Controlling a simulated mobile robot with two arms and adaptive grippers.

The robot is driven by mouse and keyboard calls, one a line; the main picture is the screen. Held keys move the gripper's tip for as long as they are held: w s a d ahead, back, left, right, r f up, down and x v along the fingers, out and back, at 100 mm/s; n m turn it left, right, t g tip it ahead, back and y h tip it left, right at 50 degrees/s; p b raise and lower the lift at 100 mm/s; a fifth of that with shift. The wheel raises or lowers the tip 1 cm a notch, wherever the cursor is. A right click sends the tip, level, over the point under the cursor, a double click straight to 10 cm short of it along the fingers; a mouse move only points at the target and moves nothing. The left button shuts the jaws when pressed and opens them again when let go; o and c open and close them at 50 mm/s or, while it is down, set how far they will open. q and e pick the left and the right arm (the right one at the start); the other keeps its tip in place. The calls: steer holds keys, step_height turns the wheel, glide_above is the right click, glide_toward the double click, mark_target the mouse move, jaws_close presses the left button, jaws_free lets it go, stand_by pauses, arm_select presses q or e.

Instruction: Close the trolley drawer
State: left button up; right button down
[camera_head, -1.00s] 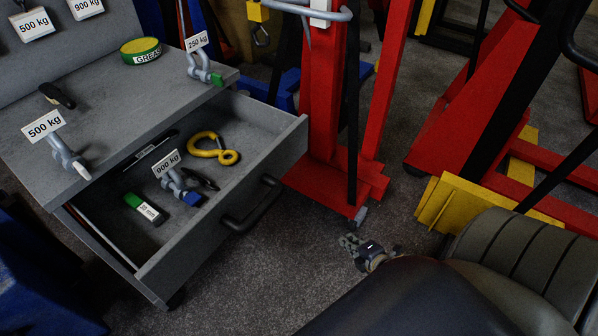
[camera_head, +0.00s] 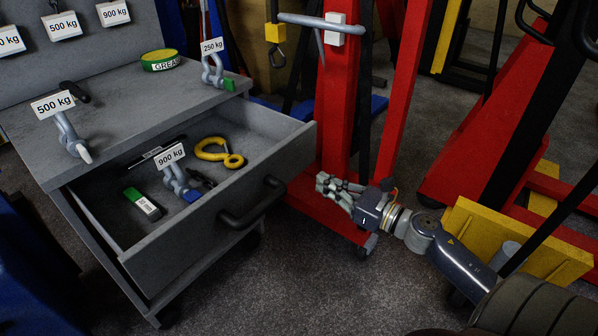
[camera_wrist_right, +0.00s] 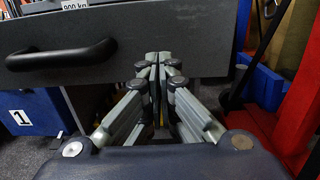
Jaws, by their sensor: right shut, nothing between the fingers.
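The grey trolley drawer (camera_head: 215,222) stands pulled open in the head view, with its black handle (camera_head: 252,203) on the front panel. My right gripper (camera_head: 328,183) is shut and empty, just right of the drawer's right front corner. In the right wrist view the shut fingertips (camera_wrist_right: 158,62) point at the right part of the drawer front (camera_wrist_right: 190,40), with the handle (camera_wrist_right: 62,56) to their left. I cannot tell whether they touch the panel. The grey trolley top (camera_head: 110,115) is above the drawer. My left gripper is not in view.
The drawer holds a yellow hook (camera_head: 218,152), a 900 kg shackle (camera_head: 176,184) and a green-and-white item (camera_head: 143,204). A red jack frame (camera_head: 335,100) stands close behind my right gripper. Grey floor (camera_head: 300,275) is clear in front.

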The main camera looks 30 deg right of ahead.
mark_target(289, 166)
steer(key=x, duration=0.7)
steer(key=shift+w, duration=0.3)
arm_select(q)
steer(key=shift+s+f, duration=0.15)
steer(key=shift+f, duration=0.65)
arm_select(e)
steer(key=shift+w+a+f, duration=0.1)
steer(key=shift+w+a, duration=0.15)
steer(key=shift+w, duration=0.2)
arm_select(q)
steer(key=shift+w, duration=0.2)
